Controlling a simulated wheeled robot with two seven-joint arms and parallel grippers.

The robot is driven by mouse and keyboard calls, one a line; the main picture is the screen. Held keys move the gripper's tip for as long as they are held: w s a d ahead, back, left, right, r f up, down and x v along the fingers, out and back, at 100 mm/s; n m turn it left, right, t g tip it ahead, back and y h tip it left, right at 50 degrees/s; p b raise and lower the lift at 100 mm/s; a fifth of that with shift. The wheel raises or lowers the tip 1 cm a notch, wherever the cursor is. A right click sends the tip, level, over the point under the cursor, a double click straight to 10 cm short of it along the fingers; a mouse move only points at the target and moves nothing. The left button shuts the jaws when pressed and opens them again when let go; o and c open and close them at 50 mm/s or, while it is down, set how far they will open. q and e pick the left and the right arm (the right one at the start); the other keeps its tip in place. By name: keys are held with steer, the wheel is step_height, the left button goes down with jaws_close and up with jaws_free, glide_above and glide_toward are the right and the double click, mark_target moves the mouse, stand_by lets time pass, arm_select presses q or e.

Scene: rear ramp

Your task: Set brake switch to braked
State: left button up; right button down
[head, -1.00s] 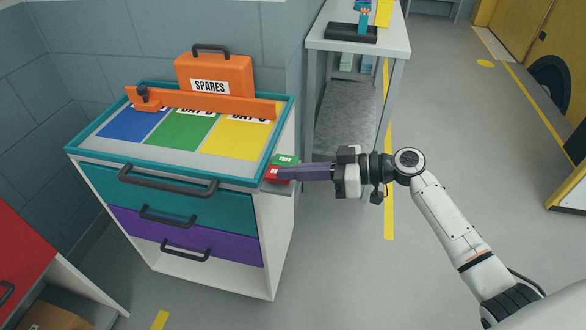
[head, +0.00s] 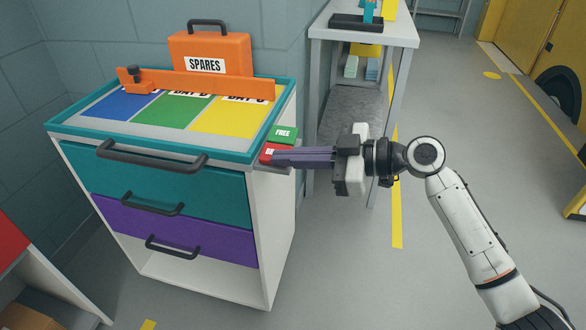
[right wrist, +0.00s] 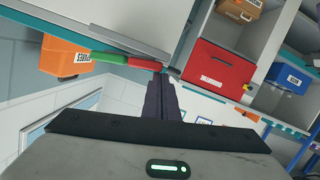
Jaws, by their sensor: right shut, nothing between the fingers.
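The brake switch sits on a small ledge at the right side of the drawer cart. Its green half (head: 284,134) reads FREE, and its red half (head: 267,151) has a label partly hidden by my fingers. My right gripper (head: 279,157) is shut and empty, with its purple fingertips at the red half. Whether they touch it or only hover cannot be told. In the right wrist view the shut fingers (right wrist: 158,82) point at the red half (right wrist: 144,63), with the green half (right wrist: 108,58) beside it. My left gripper is not in view.
The drawer cart (head: 160,192) has a teal-rimmed top with coloured panels, an orange bar (head: 200,84) and an orange SPARES case (head: 212,50). A grey table (head: 370,35) stands behind it. Floor to the right of the cart is open.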

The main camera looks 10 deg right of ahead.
stand_by(0.3)
steer(key=s+d+r+p, duration=0.1)
steer(key=s+d+r, duration=0.4)
steer(key=d, duration=0.3)
steer(key=shift+s+d+r+p, duration=0.2)
steer(key=shift+r+p, duration=0.2)
steer(key=shift+r, duration=0.25)
